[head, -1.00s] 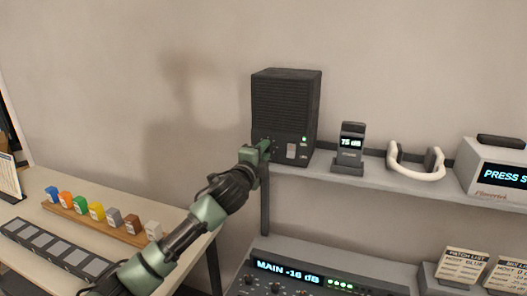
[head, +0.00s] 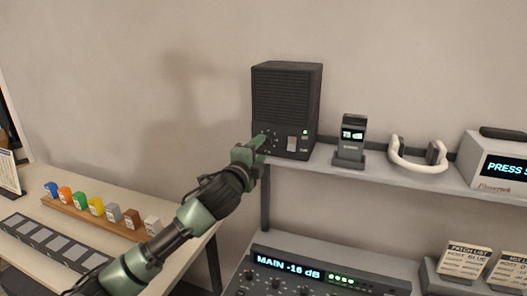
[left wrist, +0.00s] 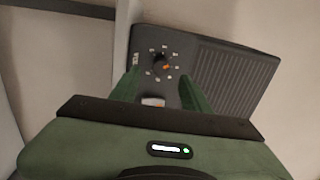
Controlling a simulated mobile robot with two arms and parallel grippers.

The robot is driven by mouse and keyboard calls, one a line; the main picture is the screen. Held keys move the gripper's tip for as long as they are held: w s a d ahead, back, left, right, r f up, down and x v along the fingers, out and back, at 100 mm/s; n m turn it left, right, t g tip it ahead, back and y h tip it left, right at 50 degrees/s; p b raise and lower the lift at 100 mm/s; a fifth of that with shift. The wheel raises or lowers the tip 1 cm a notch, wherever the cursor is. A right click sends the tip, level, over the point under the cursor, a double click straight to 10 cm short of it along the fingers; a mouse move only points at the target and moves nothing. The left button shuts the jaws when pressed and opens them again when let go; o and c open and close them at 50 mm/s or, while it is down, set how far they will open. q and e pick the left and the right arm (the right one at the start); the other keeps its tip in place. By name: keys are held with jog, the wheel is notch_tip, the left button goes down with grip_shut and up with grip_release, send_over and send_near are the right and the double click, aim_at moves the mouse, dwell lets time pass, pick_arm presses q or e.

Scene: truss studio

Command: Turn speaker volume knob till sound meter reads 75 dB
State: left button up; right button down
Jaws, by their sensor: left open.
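The black speaker (head: 287,95) stands at the left end of the grey shelf. Its volume knob (left wrist: 160,61), dark with an orange mark, shows in the left wrist view inside a ring of small marks. My left gripper (head: 251,147) is at the lower left of the speaker's front and hides the knob in the head view. In the left wrist view its two green fingers (left wrist: 160,82) are apart, with the knob just beyond their tips and nothing held. The sound meter (head: 351,138) stands right of the speaker; its small display appears to read 75 dB. My right gripper is out of view.
White headphones (head: 418,164) and a box with a lit display (head: 500,165) sit farther right on the shelf. A mixer panel (head: 320,276) reading MAIN -16 dB is below. Coloured blocks stand on a wooden strip (head: 85,218) at left.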

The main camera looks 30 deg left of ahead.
pick_arm(q)
jog(key=b+v, duration=0.1)
jog(key=v, duration=0.2)
jog(key=shift+s+d, duration=0.1)
jog(key=shift+s, duration=0.15)
jog(key=shift+f, duration=0.15)
dwell(0.5)
